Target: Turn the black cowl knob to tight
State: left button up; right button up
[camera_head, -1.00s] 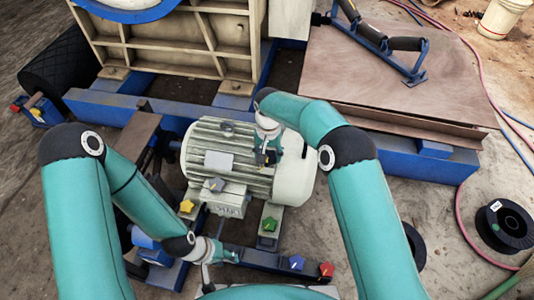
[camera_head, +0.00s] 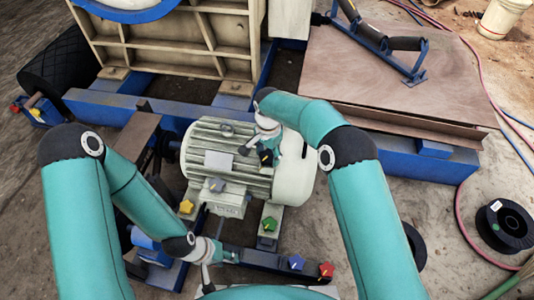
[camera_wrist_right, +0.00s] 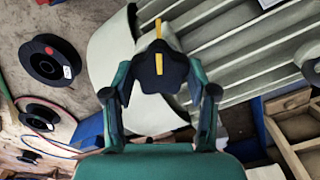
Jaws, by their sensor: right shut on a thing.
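The black cowl knob (camera_head: 266,158) with a yellow pointer mark sits on the cowl end of the pale motor (camera_head: 212,140). In the right wrist view the knob (camera_wrist_right: 160,72) is between my fingers, its yellow mark (camera_wrist_right: 159,55) pointing up the picture. My right gripper (camera_head: 262,150) is shut on the knob; in its wrist view the gripper (camera_wrist_right: 160,82) has one finger on each side of it. My left gripper (camera_head: 232,257) is low in front of the motor, away from the black knob; its jaws are too small to read.
Grey (camera_head: 217,185), yellow (camera_head: 186,206) and green (camera_head: 269,224) knobs are around the motor. Blue (camera_head: 296,263) and red (camera_head: 326,269) knobs sit on the front rail. A black cable reel (camera_head: 505,226) lies on the ground at right.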

aim_at(268, 155)
jog(key=shift+w+r, duration=0.1)
jog(key=o, duration=1.1)
jog(key=shift+o, duration=0.2)
notch_tip(268, 155, up, 12)
